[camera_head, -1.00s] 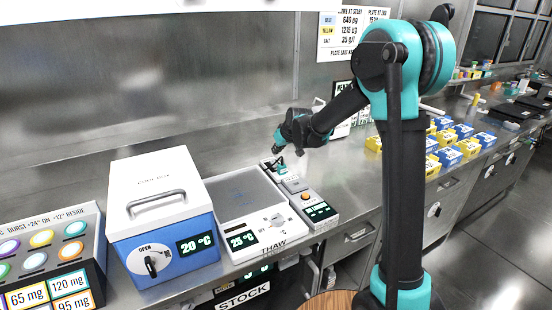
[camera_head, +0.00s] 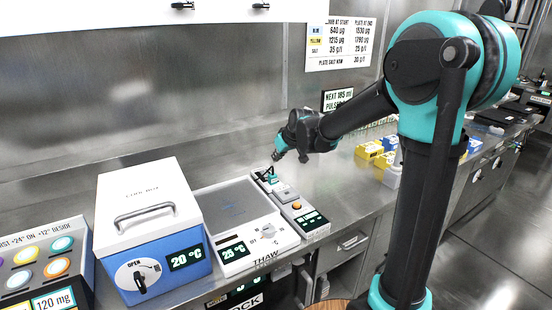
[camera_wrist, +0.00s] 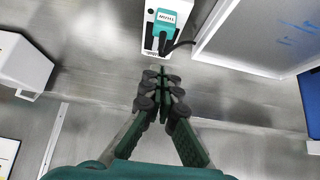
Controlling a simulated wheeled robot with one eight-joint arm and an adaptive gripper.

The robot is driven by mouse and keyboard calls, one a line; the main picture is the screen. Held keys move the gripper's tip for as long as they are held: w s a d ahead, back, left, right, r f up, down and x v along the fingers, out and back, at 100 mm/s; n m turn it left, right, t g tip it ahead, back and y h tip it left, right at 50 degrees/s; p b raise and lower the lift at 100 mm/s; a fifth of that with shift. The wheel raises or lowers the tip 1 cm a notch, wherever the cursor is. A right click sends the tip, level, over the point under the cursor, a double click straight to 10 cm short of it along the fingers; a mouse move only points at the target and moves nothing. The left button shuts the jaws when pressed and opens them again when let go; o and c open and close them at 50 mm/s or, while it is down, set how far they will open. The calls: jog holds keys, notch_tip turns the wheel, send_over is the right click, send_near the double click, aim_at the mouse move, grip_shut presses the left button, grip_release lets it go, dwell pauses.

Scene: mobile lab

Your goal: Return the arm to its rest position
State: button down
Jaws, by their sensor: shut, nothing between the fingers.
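My arm reaches from the right side of the head view over the steel counter (camera_head: 325,200). My gripper (camera_head: 277,157) hangs at its end, above the back of a slim device beside the thaw plate. In the wrist view my gripper (camera_wrist: 163,75) is shut, its fingertips together with nothing between them. Just beyond the fingertips in that view is the white device (camera_wrist: 152,40) with a teal part (camera_wrist: 164,24) and a black cable. I cannot tell the exact height of the fingertips above it.
The thaw plate (camera_head: 262,240) reads 25 °C. Left of it stands a blue and white box (camera_head: 150,190) reading 20 °C, then a panel of coloured buttons (camera_head: 45,262). Yellow and blue boxes (camera_head: 370,150) stand behind my arm. Bare counter lies right of the slim device.

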jog(key=s+d+f+m, duration=0.1)
jog(key=s+d+f, duration=0.1)
jog(key=s+d, duration=0.2)
jog(key=s+d+f+m+h, duration=0.1)
jog(key=s+d+f, duration=0.1)
jog(key=s+d, duration=0.3)
jog(key=s+d+f+m+h, duration=0.1)
jog(key=s+d, duration=0.4)
jog(key=d, duration=0.1)
jog(key=shift+s+d+f+g, duration=0.1)
jog(key=shift+s+f+g, duration=0.15)
jog(key=shift+f+g, duration=0.15)
jog(key=s+d+f+m, duration=0.1)
jog(key=s+d+f, duration=0.1)
jog(key=s, duration=0.3)
jog(key=s+d+f+m+g+h, duration=0.1)
jog(key=s+d+f, duration=0.2)
jog(key=s, duration=0.3)
jog(key=s+d+f+m+h, duration=0.1)
jog(key=s+d+f, duration=0.1)
jog(key=s+d, duration=0.2)
jog(key=shift+s+f+m, duration=0.4)
jog(key=shift+s, duration=0.25)
